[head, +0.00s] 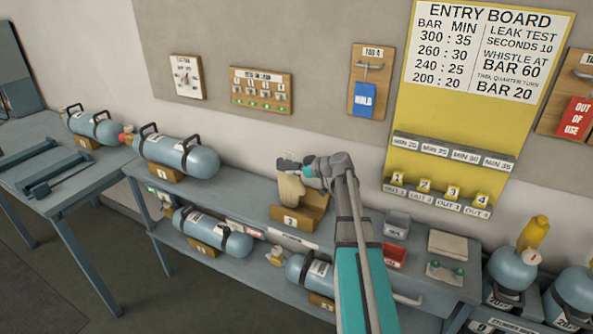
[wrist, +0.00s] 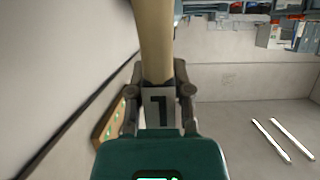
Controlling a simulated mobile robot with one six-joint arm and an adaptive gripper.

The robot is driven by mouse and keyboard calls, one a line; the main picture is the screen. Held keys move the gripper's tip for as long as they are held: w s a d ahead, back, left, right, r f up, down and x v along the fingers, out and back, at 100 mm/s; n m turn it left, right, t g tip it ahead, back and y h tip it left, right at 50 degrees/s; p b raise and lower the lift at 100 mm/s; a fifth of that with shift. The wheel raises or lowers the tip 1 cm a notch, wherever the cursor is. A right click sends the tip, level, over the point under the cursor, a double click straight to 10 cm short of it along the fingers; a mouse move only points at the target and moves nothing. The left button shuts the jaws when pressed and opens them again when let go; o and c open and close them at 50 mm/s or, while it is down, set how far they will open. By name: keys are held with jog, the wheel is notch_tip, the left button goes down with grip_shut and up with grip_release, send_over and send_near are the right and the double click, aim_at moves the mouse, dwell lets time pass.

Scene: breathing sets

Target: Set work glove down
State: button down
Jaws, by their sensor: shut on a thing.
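A tan work glove (head: 290,188) hangs below my gripper (head: 298,168) in the head view. My gripper is shut on it. The glove also shows in the wrist view (wrist: 153,40) as a long tan shape between the fingers (wrist: 158,88). In the head view the glove is just above or in front of an open brown cradle with a number tag (head: 308,215) on the bench (head: 245,195). I cannot tell whether the glove touches the cradle.
Blue cylinders (head: 180,156) lie in cradles at the left of the bench, with more on the shelf below (head: 213,232). A grey box (head: 397,224), a red tray (head: 393,256) and a beige pad (head: 447,244) are right of my arm. The yellow entry board (head: 450,130) stands behind.

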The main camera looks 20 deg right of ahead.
jog(key=c, duration=0.5)
grip_release()
jog(key=shift+c, duration=0.2)
jog(key=shift+r, duration=0.1)
jog(key=p+v, duration=0.6)
jog(key=v, duration=0.6)
jog(key=shift+r, duration=0.5)
jog(key=shift+d, duration=0.1)
